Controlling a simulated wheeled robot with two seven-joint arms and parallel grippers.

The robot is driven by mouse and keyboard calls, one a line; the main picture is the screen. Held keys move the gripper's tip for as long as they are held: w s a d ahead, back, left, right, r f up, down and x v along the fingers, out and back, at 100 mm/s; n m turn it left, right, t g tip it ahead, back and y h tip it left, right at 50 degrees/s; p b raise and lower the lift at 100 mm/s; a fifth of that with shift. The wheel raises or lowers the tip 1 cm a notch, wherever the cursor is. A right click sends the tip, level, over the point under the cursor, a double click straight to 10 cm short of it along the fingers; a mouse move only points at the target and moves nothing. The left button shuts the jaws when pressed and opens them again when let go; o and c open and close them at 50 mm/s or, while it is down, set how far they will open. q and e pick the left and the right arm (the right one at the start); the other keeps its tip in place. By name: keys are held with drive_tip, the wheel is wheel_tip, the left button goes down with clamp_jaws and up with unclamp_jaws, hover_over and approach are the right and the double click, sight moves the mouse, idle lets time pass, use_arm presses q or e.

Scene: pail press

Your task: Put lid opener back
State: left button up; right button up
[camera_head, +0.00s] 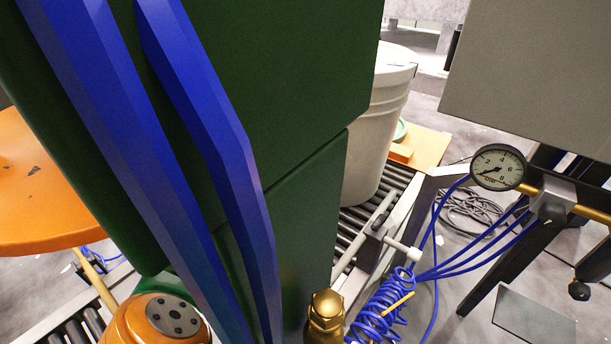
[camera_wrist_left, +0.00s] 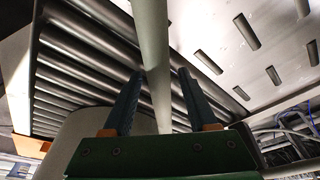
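I cannot identify the lid opener with certainty. In the head view, a grey bar with a pale T-shaped end (camera_head: 402,248) is at the conveyor's near rail, beside a coiled blue hose. In the left wrist view, my left gripper (camera_wrist_left: 160,73) has two dark blue fingers spread apart. A pale rod (camera_wrist_left: 153,40) runs lengthwise through the gap between them. Space shows beside the rod, and I see no clear contact; I cannot tell whether it is the tool. My left gripper's fingers cannot be made out in the head view. My right gripper is in neither view.
A white pail (camera_head: 378,130) stands on the roller conveyor (camera_head: 350,222), partly hidden by a large green and blue body close to the camera. A pressure gauge (camera_head: 498,167) and blue hoses (camera_head: 378,322) are on the right. An orange round surface (camera_head: 40,190) is at left.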

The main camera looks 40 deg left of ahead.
use_arm(q)
drive_tip(key=shift+r, duration=0.15)
drive_tip(key=p+v, duration=0.4)
drive_tip(key=v, duration=0.7)
drive_tip(key=shift+r, duration=0.1)
drive_tip(key=shift+s+r, duration=0.15)
drive_tip(key=shift+r, duration=0.25)
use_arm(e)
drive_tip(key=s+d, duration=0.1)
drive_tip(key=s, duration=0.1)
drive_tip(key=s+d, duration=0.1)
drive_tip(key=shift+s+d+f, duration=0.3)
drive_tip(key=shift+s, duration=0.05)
use_arm(q)
drive_tip(key=shift+d+f, duration=0.1)
